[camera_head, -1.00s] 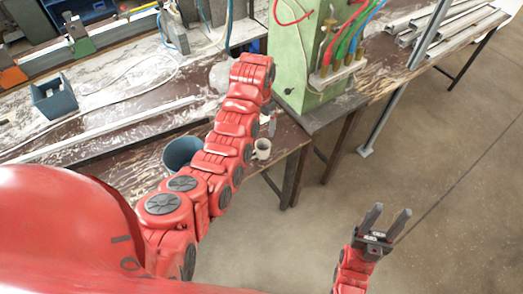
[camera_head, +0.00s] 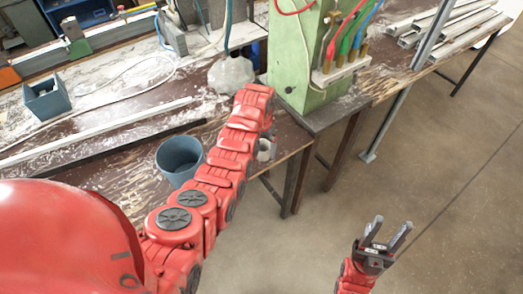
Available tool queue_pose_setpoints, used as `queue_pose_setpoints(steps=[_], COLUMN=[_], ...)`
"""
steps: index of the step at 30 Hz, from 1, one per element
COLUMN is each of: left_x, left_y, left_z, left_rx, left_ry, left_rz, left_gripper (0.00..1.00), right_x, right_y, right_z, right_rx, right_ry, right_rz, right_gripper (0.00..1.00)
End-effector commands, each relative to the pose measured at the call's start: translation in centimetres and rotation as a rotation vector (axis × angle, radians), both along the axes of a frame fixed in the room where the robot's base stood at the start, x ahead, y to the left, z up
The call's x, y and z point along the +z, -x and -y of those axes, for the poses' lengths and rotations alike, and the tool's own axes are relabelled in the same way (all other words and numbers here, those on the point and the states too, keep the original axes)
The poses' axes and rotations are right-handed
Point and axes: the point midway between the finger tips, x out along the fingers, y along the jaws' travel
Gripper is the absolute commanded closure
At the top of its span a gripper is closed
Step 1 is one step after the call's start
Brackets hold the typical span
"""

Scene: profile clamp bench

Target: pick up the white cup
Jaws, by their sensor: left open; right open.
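The white cup (camera_head: 265,152) stands near the front edge of the brown workbench (camera_head: 125,187), to the right of a dark blue-grey bucket. My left arm reaches across the bench and bends down just above and left of the cup, covering part of it. The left gripper's fingers are hidden behind the arm, so I cannot tell whether they touch the cup. My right gripper (camera_head: 386,235) is open and empty, over the floor at the lower right, well away from the cup.
The bucket (camera_head: 180,160) stands left of my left arm. A green machine (camera_head: 302,65) with coloured hoses stands behind the cup. A clear, crumpled bag (camera_head: 230,74) lies behind the arm. Metal profiles (camera_head: 440,30) lie at the back right.

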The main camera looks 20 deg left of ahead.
Motion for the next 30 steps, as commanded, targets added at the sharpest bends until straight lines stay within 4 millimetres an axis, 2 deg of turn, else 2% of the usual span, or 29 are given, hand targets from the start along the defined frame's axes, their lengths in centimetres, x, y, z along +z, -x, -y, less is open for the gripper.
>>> queue_pose_setpoints(steps=[3, 9, 21, 30], left_x=[-0.7, -2.5, -3.2, -3.1], left_y=[-0.1, -0.1, -0.1, -0.2], left_z=[0.1, 0.1, 0.1, 0.1], left_rx=[0.0, 0.0, 0.0, 0.0], left_ry=[0.001, 0.0, 0.0, 0.0], left_rz=[-0.005, -0.003, 0.0, 0.0], left_gripper=[0.0, 0.0, 0.02, 0.56], right_x=[1.1, 1.4, 1.5, 1.5], right_y=[0.0, 0.0, 0.0, 0.0], right_z=[0.0, 0.0, 0.0, 0.0], right_rx=[0.0, 0.0, 0.0, 0.0], right_ry=[0.0, 0.0, 0.0, 0.0], right_rz=[0.0, 0.0, 0.0, 0.0], right_gripper=[0.5, 0.5, 0.5, 0.5])
